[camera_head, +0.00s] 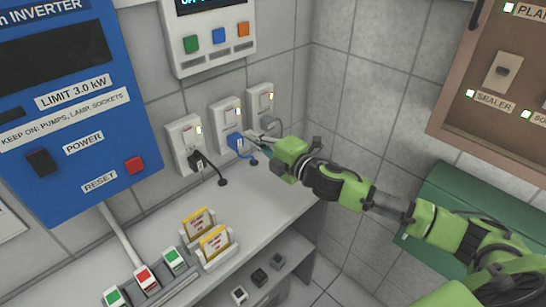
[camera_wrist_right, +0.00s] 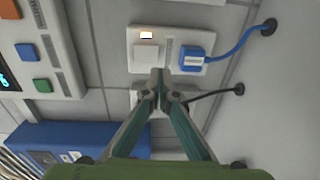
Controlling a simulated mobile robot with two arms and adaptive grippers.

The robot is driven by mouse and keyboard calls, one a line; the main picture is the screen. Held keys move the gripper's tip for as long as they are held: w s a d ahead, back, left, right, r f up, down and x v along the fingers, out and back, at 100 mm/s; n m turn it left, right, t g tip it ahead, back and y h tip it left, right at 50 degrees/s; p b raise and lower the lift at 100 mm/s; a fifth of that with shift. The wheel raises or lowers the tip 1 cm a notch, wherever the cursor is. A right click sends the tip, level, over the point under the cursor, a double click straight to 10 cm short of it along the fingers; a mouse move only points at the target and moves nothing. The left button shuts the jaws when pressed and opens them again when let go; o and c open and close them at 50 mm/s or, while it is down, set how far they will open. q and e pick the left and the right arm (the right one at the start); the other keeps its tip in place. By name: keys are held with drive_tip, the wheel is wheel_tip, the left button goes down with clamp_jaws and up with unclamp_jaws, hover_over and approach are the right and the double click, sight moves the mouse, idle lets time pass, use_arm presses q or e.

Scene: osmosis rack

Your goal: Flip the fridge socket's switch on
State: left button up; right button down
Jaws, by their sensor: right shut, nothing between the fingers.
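Three white wall sockets with rocker switches stand in a row: the left socket (camera_head: 176,135) with a black plug (camera_head: 197,160), the middle socket (camera_head: 219,106) with a blue plug (camera_head: 235,141), and the right socket (camera_head: 256,92) with a grey plug. I cannot read which is the fridge's. My right gripper (camera_head: 250,140) is shut and empty, close to the middle socket. In the right wrist view its fingertips (camera_wrist_right: 160,72) appear just beside that socket's switch (camera_wrist_right: 143,57) and blue plug (camera_wrist_right: 193,58); contact is unclear. The small light (camera_wrist_right: 146,35) there glows. My left gripper is out of view.
A blue inverter (camera_head: 75,125) with POWER and RESET buttons hangs at left. A control panel (camera_head: 210,55) is above the sockets. Yellow cards (camera_head: 214,242) in holders stand on the white counter (camera_head: 265,200). A brown panel (camera_head: 460,120) and green box (camera_head: 470,190) are at right.

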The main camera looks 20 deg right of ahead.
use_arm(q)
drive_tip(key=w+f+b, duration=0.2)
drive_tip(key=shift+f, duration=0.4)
use_arm(e)
drive_tip(key=s+d+f, duration=0.1)
drive_tip(key=s+d, duration=0.1)
drive_tip(key=s, duration=0.4)
drive_tip(key=shift+d+f, duration=0.2)
drive_tip(key=shift+d, duration=0.1)
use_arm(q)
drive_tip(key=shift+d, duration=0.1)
